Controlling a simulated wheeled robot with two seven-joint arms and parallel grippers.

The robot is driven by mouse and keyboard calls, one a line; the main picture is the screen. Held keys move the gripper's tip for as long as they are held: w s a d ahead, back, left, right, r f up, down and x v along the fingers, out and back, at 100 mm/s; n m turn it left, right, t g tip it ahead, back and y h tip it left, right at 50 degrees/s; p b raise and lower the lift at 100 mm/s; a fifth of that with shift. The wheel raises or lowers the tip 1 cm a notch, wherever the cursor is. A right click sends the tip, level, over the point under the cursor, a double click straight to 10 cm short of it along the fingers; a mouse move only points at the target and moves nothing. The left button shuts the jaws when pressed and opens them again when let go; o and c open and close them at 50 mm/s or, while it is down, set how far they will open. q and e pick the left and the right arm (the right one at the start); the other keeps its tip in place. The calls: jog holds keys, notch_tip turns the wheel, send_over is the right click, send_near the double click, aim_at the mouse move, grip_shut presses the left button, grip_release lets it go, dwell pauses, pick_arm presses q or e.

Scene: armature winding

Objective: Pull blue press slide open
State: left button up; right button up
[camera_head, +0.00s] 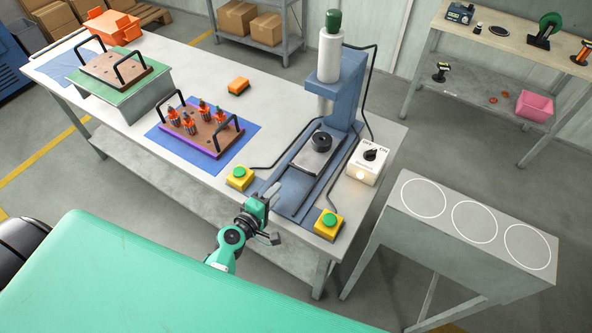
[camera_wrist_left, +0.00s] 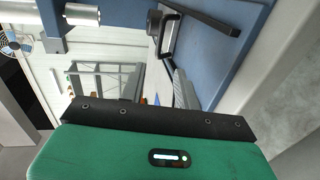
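The blue press (camera_head: 343,92) stands at the right end of the workbench. Its slide, a metal plate (camera_head: 312,158) carrying a black ring (camera_head: 321,141), sits under the ram, with blue rails (camera_head: 290,193) running toward the bench's front edge. My left gripper (camera_head: 271,190) is beside the front of the rails, short of the plate. Its fingers are small here, and their gap cannot be made out. The left wrist view shows the blue press base (camera_wrist_left: 235,25) and a dark, metal-edged part (camera_wrist_left: 168,35) ahead of the gripper. My right gripper is not in view.
Yellow button boxes (camera_head: 240,178) and (camera_head: 328,224) flank the rails. A white switch box (camera_head: 368,160) stands right of the press. A brown tray (camera_head: 201,134) with several orange parts lies on a blue mat. A grey stand (camera_head: 478,232) is at right.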

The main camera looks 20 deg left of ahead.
aim_at(298, 169)
pick_arm(q)
jog(key=p+x, duration=0.1)
jog(key=x, duration=1.1)
jog(key=shift+w+d+f, duration=0.1)
jog(key=shift+w, duration=0.2)
grip_shut()
